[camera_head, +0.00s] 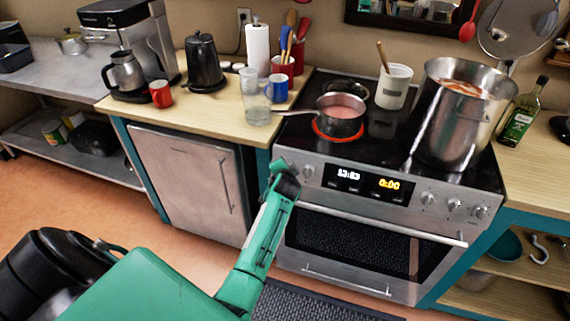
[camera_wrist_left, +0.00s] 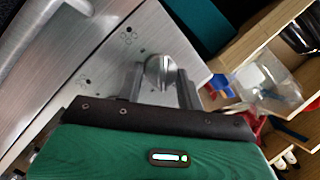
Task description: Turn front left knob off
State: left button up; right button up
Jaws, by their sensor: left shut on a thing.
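The stove's control panel (camera_head: 327,176) faces me below the black cooktop. My left gripper (camera_head: 284,168) is at the left end of this panel. In the left wrist view, the fingers of my left gripper (camera_wrist_left: 160,84) are on both sides of a silver knob (camera_wrist_left: 160,70), shut on it. My gripper hides this knob in the head view. A neighbouring knob (camera_head: 307,172) shows just to the right of the gripper. A burner ring (camera_head: 338,133) glows red under a saucepan (camera_head: 342,119) on the front left. My right gripper is in neither view.
A large steel pot (camera_head: 452,125) stands on the right of the cooktop, and a white crock (camera_head: 394,87) stands behind. More knobs (camera_head: 454,205) are on the panel's right. The oven handle (camera_head: 382,222) runs below. A glass jar (camera_head: 258,108) stands on the counter's edge left of the stove.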

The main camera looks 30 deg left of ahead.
pick_arm(q)
jog(key=n+h+p, duration=0.1)
jog(key=n+p, duration=0.1)
jog(key=n+h+p, duration=0.1)
jog(key=n+p, duration=0.2)
jog(key=n, duration=0.1)
jog(key=shift+a+r+n+g+h+p, duration=0.15)
jog(key=shift+a+n+g+h+p, duration=0.15)
jog(key=shift+n+g+h+p, duration=0.1)
dwell(0.5)
jog(key=o, duration=1)
jog(key=b+v, duration=0.2)
jog(key=v, duration=1.1)
jog(key=shift+s+r, duration=0.2)
jog(key=shift+s, duration=0.15)
